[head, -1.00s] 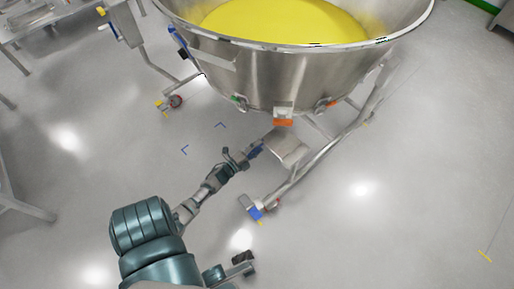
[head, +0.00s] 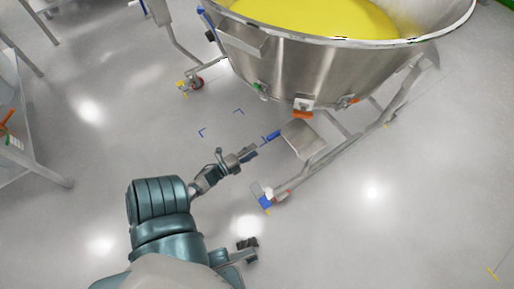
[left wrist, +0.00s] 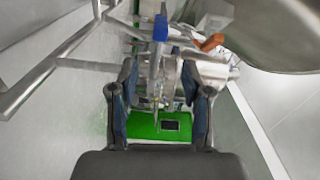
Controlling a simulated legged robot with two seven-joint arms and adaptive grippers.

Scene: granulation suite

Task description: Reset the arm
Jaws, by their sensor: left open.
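My left gripper (head: 250,154) reaches out over the floor from the lower left in the head view, and its fingers point toward the cart under the bowl. In the left wrist view, the two dark fingers of my left gripper (left wrist: 160,108) stand apart, with nothing seen held between them. A blue-ended lever (head: 272,136) on the cart lies just beyond the fingertips, seemingly apart from them. A blue-ended piece (left wrist: 160,28) shows past the fingers in the wrist view. I cannot make out my right gripper.
A large steel bowl (head: 285,68) with yellow contents (head: 320,16) stands on a wheeled frame (head: 350,145) at the top right. A steel table (head: 30,165) is at the left edge. Open grey floor lies at the lower right.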

